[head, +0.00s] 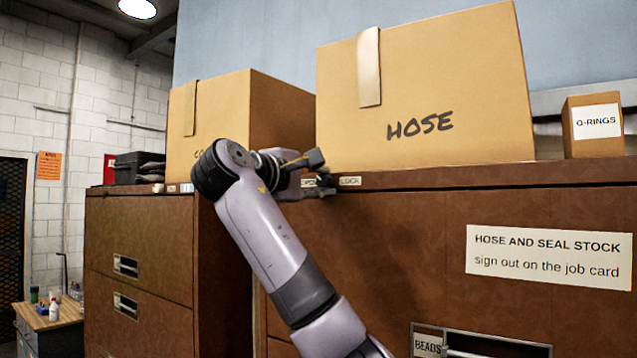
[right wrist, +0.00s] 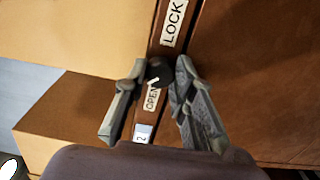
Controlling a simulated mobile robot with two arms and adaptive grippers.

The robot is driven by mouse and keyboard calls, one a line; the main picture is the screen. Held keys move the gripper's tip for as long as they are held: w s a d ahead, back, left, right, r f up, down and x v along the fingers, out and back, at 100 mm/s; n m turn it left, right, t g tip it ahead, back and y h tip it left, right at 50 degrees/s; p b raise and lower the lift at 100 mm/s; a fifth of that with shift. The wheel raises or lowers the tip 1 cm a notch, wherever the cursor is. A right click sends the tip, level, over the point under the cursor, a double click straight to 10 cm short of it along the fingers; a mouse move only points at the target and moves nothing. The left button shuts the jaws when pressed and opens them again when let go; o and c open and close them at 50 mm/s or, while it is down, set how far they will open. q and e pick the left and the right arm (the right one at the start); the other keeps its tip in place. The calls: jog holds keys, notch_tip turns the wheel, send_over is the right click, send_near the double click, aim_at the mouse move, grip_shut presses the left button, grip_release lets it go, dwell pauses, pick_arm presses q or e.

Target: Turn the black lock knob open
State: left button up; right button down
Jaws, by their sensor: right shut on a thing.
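The black lock knob (right wrist: 158,69) sits on the brown top rail of the cabinet, between an OPEN label (right wrist: 152,98) and a LOCK label (right wrist: 174,20). A pale mark on the knob shows on the side toward OPEN. My right gripper (right wrist: 160,72) is shut on the knob, with one grey finger on each side of it. In the head view my right gripper (head: 317,174) is at the cabinet's upper edge, and its fingers and wrist hide the knob there. My left gripper is in neither view.
A HOSE box (head: 425,95) and another cardboard box (head: 215,120) stand on the cabinets behind the gripper. A small O-RINGS box (head: 597,124) is at the right. The brown cabinet front (head: 390,245) lies below. A bench (head: 45,318) with bottles is at far left.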

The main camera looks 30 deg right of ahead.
dwell(0.3)
jog(key=c, duration=1.3)
grip_release()
jog(key=shift+c, duration=0.2)
jog(key=shift+a, duration=0.1)
jog(key=v, duration=1.2)
jog(key=shift+f, duration=0.1)
